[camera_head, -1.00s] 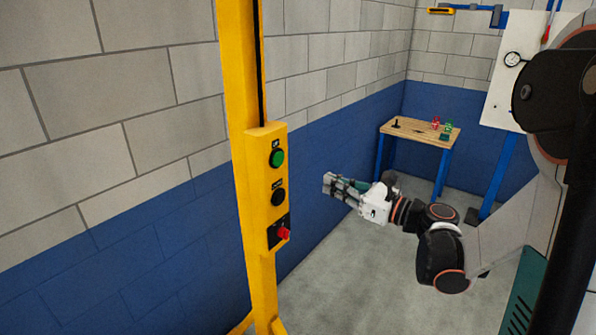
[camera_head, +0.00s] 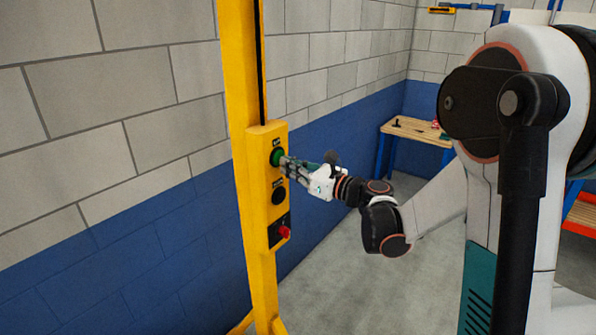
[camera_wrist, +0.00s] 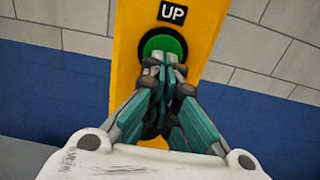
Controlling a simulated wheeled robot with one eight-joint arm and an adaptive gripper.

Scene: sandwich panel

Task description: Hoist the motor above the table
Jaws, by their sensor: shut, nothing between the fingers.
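A yellow control box (camera_head: 265,226) on a yellow post carries a green button (camera_head: 276,157), a black button (camera_head: 278,195) below it and a red switch (camera_head: 284,232) at the bottom. In the wrist view the green button (camera_wrist: 163,42) sits under a black label (camera_wrist: 173,13) reading "UP". My gripper (camera_head: 286,164) is shut and empty, its fingertips at the green button's face. In the wrist view my gripper (camera_wrist: 165,65) covers the button's lower part; I cannot tell whether the button is pressed in. No motor is visible in these frames.
The yellow post (camera_head: 240,80) stands near a block wall (camera_head: 130,90) with a blue lower band. A wooden workbench (camera_head: 418,133) stands at the back, partly hidden by my arm. Grey floor (camera_head: 345,290) is open in front.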

